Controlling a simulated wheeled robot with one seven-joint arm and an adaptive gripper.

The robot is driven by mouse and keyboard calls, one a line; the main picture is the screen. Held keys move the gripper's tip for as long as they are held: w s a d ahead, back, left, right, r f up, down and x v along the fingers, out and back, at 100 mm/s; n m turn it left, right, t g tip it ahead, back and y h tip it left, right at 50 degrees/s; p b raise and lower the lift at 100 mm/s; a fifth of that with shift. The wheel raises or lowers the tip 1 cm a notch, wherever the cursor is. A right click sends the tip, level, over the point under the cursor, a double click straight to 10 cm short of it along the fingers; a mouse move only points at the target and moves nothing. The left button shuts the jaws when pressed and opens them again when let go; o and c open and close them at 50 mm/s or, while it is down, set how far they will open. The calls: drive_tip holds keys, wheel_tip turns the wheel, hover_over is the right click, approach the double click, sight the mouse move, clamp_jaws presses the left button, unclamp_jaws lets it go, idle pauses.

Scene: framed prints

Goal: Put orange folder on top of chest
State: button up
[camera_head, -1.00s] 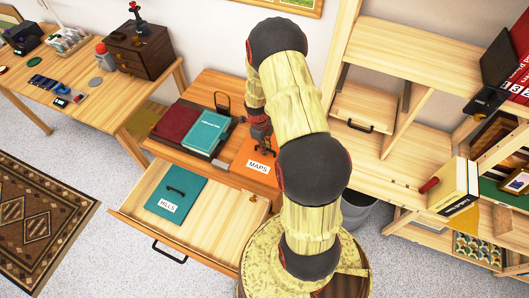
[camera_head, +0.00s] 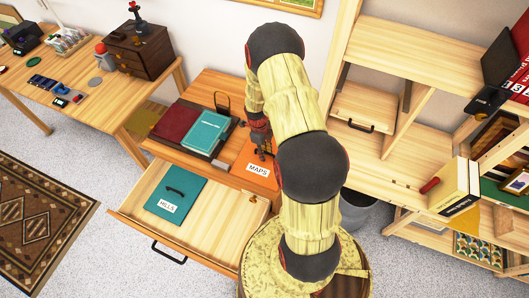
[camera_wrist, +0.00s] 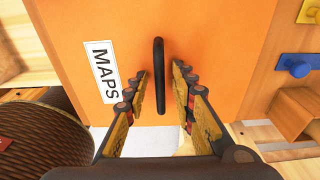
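The orange folder (camera_head: 258,174), labelled MAPS, lies at the right side of the light wood drawer chest (camera_head: 205,80); my arm hides part of it. Whether it rests fully on the chest top is hard to tell. In the wrist view, the orange folder (camera_wrist: 215,40) fills the upper middle, with its black handle standing up. My gripper (camera_wrist: 161,82) is open, its fingers on either side of the handle with gaps between. It also shows over the folder in the head view (camera_head: 265,155).
A dark red folder (camera_head: 176,122) and a teal folder (camera_head: 207,132) lie on the chest top. A drawer (camera_head: 228,222) stands open with a teal HILLS folder (camera_head: 176,190) inside. A small dark brown chest (camera_head: 140,50) stands on the desk at left. Shelves (camera_head: 400,150) stand at right.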

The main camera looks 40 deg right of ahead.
drive_tip(key=w+a+r+n+t+p, duration=0.1)
drive_tip(key=w+a+r+n, duration=0.1)
drive_tip(key=r, duration=0.9)
drive_tip(key=w+a+r+n+p, duration=0.1)
drive_tip(key=a+r+n, duration=0.2)
drive_tip(key=r, duration=0.8)
drive_tip(key=s+a+r+n+t, duration=0.2)
drive_tip(key=a+r+n, duration=0.6)
drive_tip(key=r, duration=0.5)
drive_tip(key=s+a+r+n+t, duration=0.3)
drive_tip(key=s+a+r+n, duration=0.9)
drive_tip(key=n, duration=0.6)
drive_tip(key=s+a, duration=0.2)
drive_tip(key=s, duration=0.1)
drive_tip(key=shift+s+r+t+y, duration=0.25)
drive_tip(key=shift+r+t+y, duration=0.05)
drive_tip(key=shift+r+t, duration=0.1)
